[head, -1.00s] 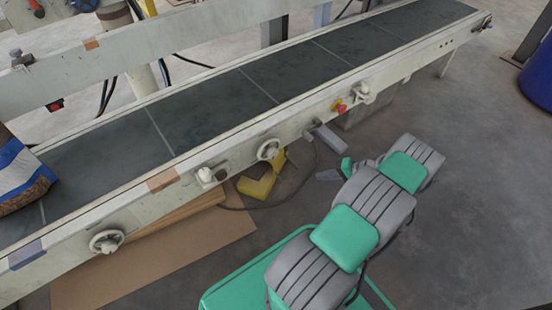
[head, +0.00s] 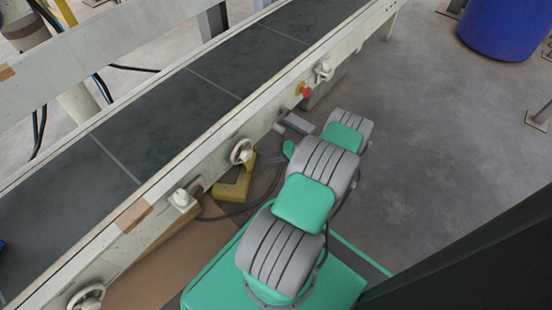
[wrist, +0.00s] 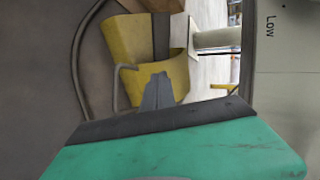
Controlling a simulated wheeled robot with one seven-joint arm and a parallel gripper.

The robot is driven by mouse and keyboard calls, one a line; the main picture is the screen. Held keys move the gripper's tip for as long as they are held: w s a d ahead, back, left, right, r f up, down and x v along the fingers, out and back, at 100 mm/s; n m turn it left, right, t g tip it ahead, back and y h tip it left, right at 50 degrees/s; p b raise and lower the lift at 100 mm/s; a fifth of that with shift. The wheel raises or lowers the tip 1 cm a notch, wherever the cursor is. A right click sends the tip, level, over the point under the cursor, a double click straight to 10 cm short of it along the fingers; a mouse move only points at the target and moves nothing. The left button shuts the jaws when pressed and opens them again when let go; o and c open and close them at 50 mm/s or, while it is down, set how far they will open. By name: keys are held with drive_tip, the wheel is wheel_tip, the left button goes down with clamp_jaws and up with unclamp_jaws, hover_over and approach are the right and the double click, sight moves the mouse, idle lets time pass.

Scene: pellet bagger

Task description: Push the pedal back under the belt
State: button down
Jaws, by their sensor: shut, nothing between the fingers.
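The yellow pedal (head: 233,188) lies on the floor at the near edge of the conveyor belt (head: 175,115), partly below its side rail. In the wrist view the pedal (wrist: 128,40) is a bent yellow piece with an upright wall and a curved front part. My gripper (head: 268,158) is shut and empty, low beside the pedal on its right. In the wrist view the grey fingertips of my gripper (wrist: 158,88) overlap the pedal's front part. I cannot tell whether they touch it.
A cable (wrist: 78,55) runs along the floor by the pedal. A handwheel (head: 241,151) and a red stop button (head: 304,92) stick out from the belt's rail. Brown cardboard (head: 150,275) lies at lower left. A blue drum (head: 505,28) stands upper right, with open floor before it.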

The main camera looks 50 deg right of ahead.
drive_tip(key=w+a, duration=0.1)
drive_tip(key=w+a+f+b, duration=0.1)
drive_tip(key=w, duration=0.1)
drive_tip(key=w+a, duration=0.1)
drive_tip(key=w, duration=0.1)
drive_tip(key=shift+w+a+f, duration=0.2)
drive_tip(key=w, duration=0.4)
drive_tip(key=shift+w, duration=0.4)
drive_tip(key=shift+s, duration=0.1)
